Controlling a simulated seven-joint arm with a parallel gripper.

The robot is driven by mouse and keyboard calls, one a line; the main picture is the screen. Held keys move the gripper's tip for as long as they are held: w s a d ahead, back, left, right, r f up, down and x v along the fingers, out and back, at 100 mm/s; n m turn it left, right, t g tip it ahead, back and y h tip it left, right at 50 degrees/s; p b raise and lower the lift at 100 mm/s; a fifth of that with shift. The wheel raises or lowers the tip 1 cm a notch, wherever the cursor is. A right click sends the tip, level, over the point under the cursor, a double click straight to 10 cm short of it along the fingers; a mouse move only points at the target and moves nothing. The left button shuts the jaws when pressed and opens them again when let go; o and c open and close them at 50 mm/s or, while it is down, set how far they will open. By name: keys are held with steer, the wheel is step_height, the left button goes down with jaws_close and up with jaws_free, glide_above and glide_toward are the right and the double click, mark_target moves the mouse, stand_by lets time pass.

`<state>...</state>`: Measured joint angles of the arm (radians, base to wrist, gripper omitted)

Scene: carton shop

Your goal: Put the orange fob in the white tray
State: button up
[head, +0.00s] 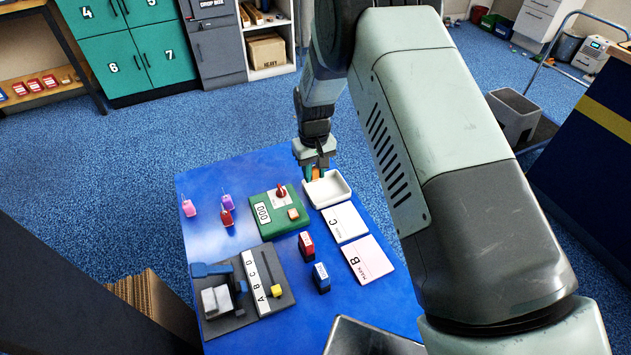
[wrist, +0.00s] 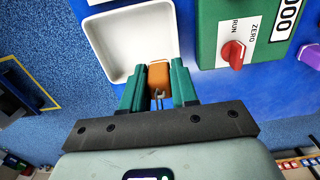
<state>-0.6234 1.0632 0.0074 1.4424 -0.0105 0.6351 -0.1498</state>
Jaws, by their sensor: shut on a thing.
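The orange fob (wrist: 158,75) is between the two green fingers of my gripper (wrist: 158,88) in the wrist view, with a small metal ring at its near end. My gripper is shut on it. In the head view the gripper (head: 316,172) and a bit of the orange fob (head: 316,174) are at the left rim of the white tray (head: 340,195). In the wrist view the fob overlaps the near part of the white tray (wrist: 104,45). I cannot tell whether the fob touches the tray. The visible tray floor is empty.
A green box (head: 268,224) with a red knob stands left of the tray. Cards marked C (head: 345,222) and B (head: 367,259) lie in front of it. Pink and purple fobs (head: 227,202) lie at the left. Two stamps (head: 306,246) stand mid-table.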

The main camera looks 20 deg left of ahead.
mark_target(314, 181)
steer(key=shift+f, duration=1.95)
steer(key=shift+f, duration=0.1)
steer(key=o, duration=1)
